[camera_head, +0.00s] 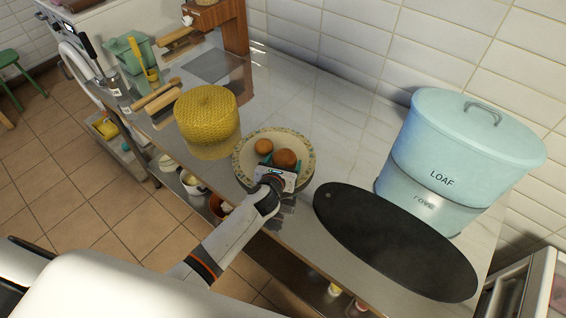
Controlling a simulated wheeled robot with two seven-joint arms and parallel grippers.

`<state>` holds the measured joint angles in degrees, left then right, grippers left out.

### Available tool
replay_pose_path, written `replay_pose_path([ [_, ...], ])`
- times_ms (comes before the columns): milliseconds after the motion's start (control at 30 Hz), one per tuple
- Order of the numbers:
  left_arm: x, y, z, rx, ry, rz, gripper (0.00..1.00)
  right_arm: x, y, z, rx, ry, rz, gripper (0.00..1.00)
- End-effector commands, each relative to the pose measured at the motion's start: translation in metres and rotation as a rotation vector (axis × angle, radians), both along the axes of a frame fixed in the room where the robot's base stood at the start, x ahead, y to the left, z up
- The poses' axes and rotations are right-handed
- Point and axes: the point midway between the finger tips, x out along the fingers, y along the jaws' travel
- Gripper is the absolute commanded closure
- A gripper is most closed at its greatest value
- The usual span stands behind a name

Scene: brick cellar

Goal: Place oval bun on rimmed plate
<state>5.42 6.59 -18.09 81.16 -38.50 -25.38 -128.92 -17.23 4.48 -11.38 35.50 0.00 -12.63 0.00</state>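The rimmed plate (243,171), cream with a patterned rim, lies on the counter in the middle of the head view. Two rounded brown things show over it: a smaller one (263,146) on the plate and a larger, darker one, perhaps the oval bun (285,158). My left gripper (286,162) reaches over the plate's near right part, its teal fingers on either side of the larger one. I cannot tell whether they touch it or whether it rests on the plate. My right gripper is not in view.
A yellow woven-looking round thing (207,115) stands close left of the plate. A dark oval board (394,240) lies to the right, before a pale blue LOAF bin (459,150). A green container (131,48) is at the far left. The counter behind the plate is clear.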

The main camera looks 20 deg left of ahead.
Motion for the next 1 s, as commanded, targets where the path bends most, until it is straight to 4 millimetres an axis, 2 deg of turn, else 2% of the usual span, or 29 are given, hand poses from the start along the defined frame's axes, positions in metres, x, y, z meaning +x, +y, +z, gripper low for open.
replay_pose_path([
  [167, -0.001, 0.0, 0.006, 0.001, 0.0, 0.0, 0.24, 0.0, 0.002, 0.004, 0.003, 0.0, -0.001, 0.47],
  [267, -0.013, 0.0, 0.009, 0.003, -0.001, -0.001, 0.24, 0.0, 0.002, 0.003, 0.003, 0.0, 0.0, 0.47],
  [600, -0.08, -0.004, 0.035, 0.001, 0.001, -0.003, 0.24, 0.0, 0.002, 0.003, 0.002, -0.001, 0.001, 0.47],
  [700, -0.094, -0.005, 0.042, 0.001, 0.0, -0.001, 0.24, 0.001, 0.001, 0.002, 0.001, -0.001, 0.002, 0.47],
  [833, -0.106, -0.005, 0.047, 0.002, -0.001, -0.001, 0.24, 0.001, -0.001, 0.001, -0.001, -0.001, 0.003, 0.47],
  [1000, -0.111, -0.006, 0.049, 0.001, 0.0, 0.0, 0.24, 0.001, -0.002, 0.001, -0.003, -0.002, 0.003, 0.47],
])
